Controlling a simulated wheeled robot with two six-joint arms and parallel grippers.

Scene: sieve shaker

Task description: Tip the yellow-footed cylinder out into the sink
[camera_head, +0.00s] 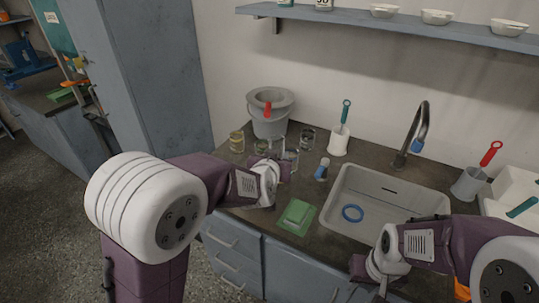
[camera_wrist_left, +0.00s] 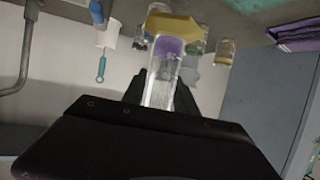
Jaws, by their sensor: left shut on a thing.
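My left gripper (camera_head: 280,166) is shut on a clear glass cylinder (camera_head: 292,156), left of the sink and above the counter. In the left wrist view the cylinder (camera_wrist_left: 162,85) sits between the fingers (camera_wrist_left: 160,88), with its yellow foot (camera_wrist_left: 175,25) at the far end and something purple showing near the foot. The light grey sink (camera_head: 390,193) is set in the counter at right, with a blue ring (camera_head: 352,213) lying in it. My right gripper (camera_head: 368,270) is at the sink's front edge; its finger opening is not clear.
A grey bucket (camera_head: 268,122) and small jars (camera_head: 237,142) stand behind my left gripper.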

